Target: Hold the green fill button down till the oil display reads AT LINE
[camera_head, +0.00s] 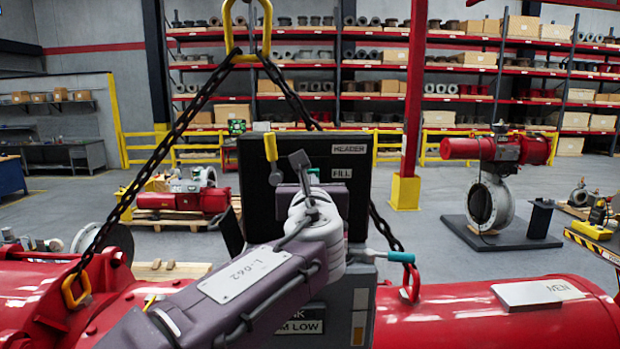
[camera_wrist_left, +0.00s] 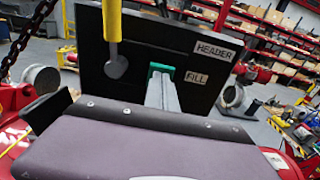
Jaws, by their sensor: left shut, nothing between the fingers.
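The green fill button (camera_wrist_left: 160,69) shows as a green edge around the fingertips in the left wrist view, left of the FILL label (camera_wrist_left: 196,78). A sliver of green also shows in the head view beside the FILL label (camera_head: 341,173). My left gripper (camera_wrist_left: 163,90) is shut and empty, with its tips at the button on the black panel (camera_head: 258,200). I cannot tell whether the button is pressed in. My left arm hides part of the panel. A partly covered plate (camera_head: 300,327) below shows "M LOW"; no display reading AT LINE is visible. My right gripper is not in view.
A yellow-handled lever (camera_head: 270,147) stands left of the fingers on the panel. A HEADER label (camera_head: 348,149) sits above FILL. A teal-tipped fitting (camera_head: 400,257) sticks out at right. Black chains (camera_head: 185,120) slope down on both sides to the red actuator body (camera_head: 500,320).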

